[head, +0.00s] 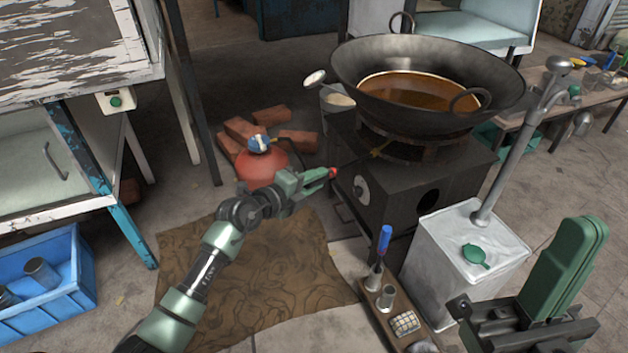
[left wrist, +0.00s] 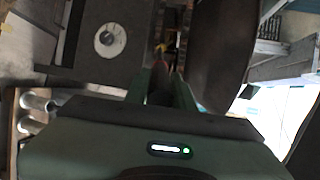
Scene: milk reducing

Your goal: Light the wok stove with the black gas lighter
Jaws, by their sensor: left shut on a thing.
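The wok stove (head: 400,185) is a dark metal box with a pale round knob (head: 361,190) on its front-left face. The knob also shows in the left wrist view (left wrist: 110,40). A large wok (head: 440,115) with brown liquid sits on top. My left gripper (head: 322,178) is shut on a small red-ended thing (head: 333,172), probably the gas lighter. The fingers hide most of it, and its black body cannot be made out. This gripper appears just left of the stove's knob side. My right gripper (head: 590,235) is at the lower right; its finger gap is unclear.
A red gas cylinder (head: 262,167) and bricks (head: 272,120) stand behind my left arm. A white canister (head: 465,255) with a pump stands before the stove. A narrow wooden caddy (head: 392,318) holds a blue-handled tool (head: 384,240). A brown mat (head: 285,265) lies on the floor.

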